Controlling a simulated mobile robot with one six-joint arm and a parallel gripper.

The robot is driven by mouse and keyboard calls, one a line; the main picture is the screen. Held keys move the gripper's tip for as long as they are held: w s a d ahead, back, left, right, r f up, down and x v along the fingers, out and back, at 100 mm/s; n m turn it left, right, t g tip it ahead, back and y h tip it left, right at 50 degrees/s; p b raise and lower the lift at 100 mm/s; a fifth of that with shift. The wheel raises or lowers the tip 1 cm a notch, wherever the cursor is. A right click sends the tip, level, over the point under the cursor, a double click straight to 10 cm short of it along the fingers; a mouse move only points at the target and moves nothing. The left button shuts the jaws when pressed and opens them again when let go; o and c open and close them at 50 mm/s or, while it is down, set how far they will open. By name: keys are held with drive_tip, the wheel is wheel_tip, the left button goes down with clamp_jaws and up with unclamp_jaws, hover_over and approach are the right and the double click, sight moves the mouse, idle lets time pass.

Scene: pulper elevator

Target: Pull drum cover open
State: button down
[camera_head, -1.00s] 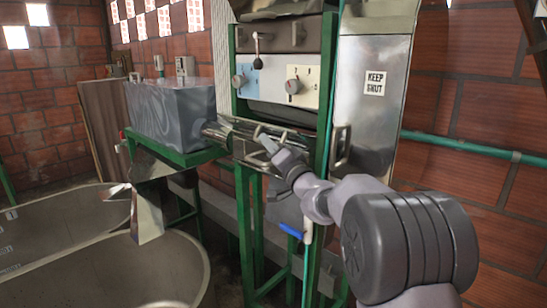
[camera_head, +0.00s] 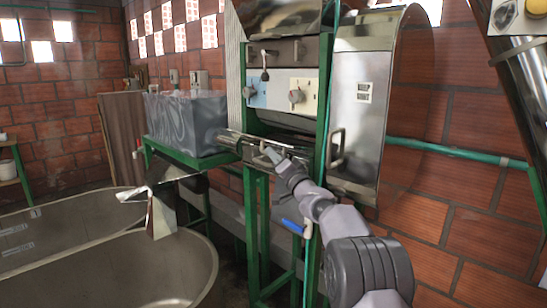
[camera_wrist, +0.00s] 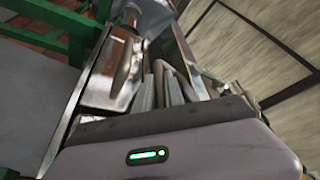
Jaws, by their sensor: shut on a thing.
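A shiny metal cover (camera_head: 240,142) with a bar handle lies below the control panel, on the green frame. My gripper (camera_head: 267,152) is at its right part, shut on the bar handle. In the wrist view, my gripper (camera_wrist: 160,88) shows close against bent metal bars and a shiny metal surface; the exact contact is hard to make out. A tall stainless cover (camera_head: 352,125) with a small notice and its own handle (camera_head: 337,150) stands to the right, apart from my gripper. I cannot tell from its look which of the two is the drum cover.
The control panel (camera_head: 280,91) with knobs is above my gripper. A grey tank (camera_head: 188,122) stands on a green stand at left. Large round vats (camera_head: 150,265) fill the lower left. A valve with a blue lever (camera_head: 293,227) is below my arm. A green pipe (camera_head: 450,151) runs along the brick wall.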

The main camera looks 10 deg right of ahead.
drive_tip(key=shift+d, duration=0.1)
drive_tip(key=c, duration=1.4)
unclamp_jaws()
drive_tip(key=shift+w+d, duration=0.15)
drive_tip(key=shift+w, duration=0.05)
drive_tip(key=shift+c, duration=0.2)
drive_tip(key=shift+s, duration=0.1)
drive_tip(key=shift+s+f, duration=0.15)
drive_tip(key=shift+s, duration=0.1)
drive_tip(key=v, duration=1.6)
drive_tip(key=shift+s, duration=0.4)
drive_tip(key=shift+d+f, duration=0.1)
drive_tip(key=shift+d, duration=0.05)
